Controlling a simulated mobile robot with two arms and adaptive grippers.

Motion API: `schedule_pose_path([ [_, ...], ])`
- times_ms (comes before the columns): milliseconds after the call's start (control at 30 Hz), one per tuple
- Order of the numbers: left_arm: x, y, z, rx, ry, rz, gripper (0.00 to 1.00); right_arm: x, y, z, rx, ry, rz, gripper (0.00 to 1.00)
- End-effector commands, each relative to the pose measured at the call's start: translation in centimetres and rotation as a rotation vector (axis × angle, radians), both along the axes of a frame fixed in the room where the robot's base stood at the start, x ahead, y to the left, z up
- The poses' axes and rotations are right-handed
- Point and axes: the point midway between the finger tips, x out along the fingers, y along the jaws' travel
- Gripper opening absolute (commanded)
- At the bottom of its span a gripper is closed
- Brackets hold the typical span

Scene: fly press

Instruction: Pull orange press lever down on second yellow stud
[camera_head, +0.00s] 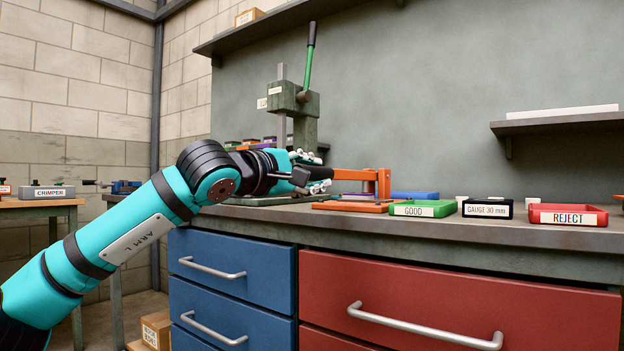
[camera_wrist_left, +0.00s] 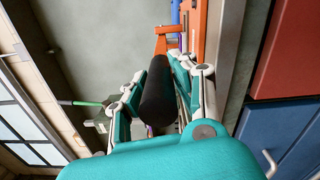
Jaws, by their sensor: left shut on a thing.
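The orange press (camera_head: 383,183) stands on the bench just right of my left gripper (camera_head: 307,172). It also shows at the top of the left wrist view (camera_wrist_left: 168,40). My left gripper (camera_wrist_left: 158,78) is shut on the black handle (camera_wrist_left: 158,98) of the orange press lever. The handle lies between the fingers and points toward the wrist camera. The yellow studs cannot be made out. My right gripper is not in view.
A green press with a raised green lever (camera_head: 308,62) stands behind my left gripper. Right of the orange press are a green GOOD tray (camera_head: 424,209), a black gauge block (camera_head: 487,209) and a red REJECT tray (camera_head: 568,216). Drawers (camera_head: 231,268) lie below the bench edge.

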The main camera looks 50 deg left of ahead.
Motion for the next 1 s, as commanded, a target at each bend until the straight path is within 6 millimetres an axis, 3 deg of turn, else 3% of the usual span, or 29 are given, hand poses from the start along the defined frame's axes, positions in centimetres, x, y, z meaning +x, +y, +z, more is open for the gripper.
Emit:
schedule_pose_path([
  [33, 0.27, -0.23, -0.88, -0.006, 0.015, -0.005, 0.0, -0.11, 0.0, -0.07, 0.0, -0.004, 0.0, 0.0],
  [433, 0.27, -0.24, -0.82, -0.006, 0.015, -0.005, 0.0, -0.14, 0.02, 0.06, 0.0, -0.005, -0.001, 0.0],
  [467, 0.27, -0.23, -0.82, -0.006, 0.015, -0.005, 0.3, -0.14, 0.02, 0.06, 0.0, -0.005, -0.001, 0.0],
  [600, 0.25, -0.23, -0.77, -0.006, 0.013, -0.005, 0.49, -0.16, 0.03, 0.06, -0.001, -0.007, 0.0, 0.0],
  [1000, -0.17, -0.17, -0.37, -0.002, 0.004, -0.002, 0.49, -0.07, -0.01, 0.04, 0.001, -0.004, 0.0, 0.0],
])
